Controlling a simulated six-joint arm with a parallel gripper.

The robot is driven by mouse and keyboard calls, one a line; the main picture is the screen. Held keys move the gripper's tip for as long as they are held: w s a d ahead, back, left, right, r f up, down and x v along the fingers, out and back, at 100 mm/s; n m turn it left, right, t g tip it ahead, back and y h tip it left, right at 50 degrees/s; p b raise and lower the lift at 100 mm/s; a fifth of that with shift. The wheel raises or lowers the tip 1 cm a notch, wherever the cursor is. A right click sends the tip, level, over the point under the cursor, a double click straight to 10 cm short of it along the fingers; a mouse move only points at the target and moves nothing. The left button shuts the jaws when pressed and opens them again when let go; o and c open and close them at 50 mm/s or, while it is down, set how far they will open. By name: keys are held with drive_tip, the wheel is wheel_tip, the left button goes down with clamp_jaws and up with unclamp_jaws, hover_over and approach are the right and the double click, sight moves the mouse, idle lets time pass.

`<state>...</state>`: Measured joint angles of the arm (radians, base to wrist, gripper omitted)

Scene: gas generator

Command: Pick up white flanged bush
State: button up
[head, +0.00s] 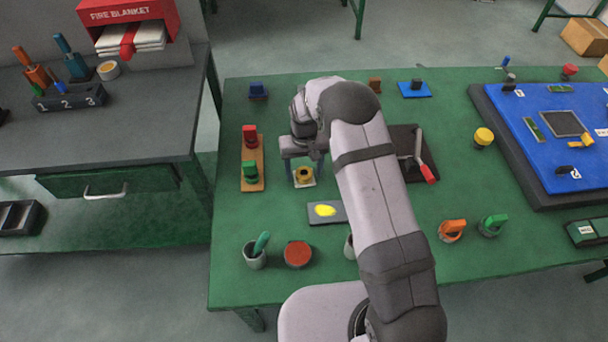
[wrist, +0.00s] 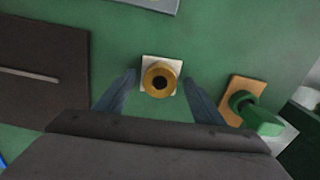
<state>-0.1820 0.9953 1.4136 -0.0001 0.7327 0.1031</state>
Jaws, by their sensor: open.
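A gold-yellow round bush (wrist: 161,80) with a dark centre hole sits on a white square base (wrist: 147,63). It also shows in the head view (head: 303,174), just below my gripper (head: 304,164). Whether the white square is the bush's flange or a separate plate, I cannot tell. In the wrist view my gripper (wrist: 159,79) is open, with one blue-grey finger on each side of the bush and visible gaps. Nothing is held.
A wooden board (head: 252,165) with red and green pieces stands to the left. A dark plate with a red-handled crank (head: 427,172) is to the right. A grey plate with a yellow patch (head: 326,211) lies in front. Green tabletop separates them.

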drive_tip(key=c, duration=1.4)
drive_tip(key=shift+r, duration=0.15)
wheel_tip(320, 180, up, 10)
drive_tip(key=shift+f+b, duration=0.1)
drive_tip(key=shift+b, duration=0.9)
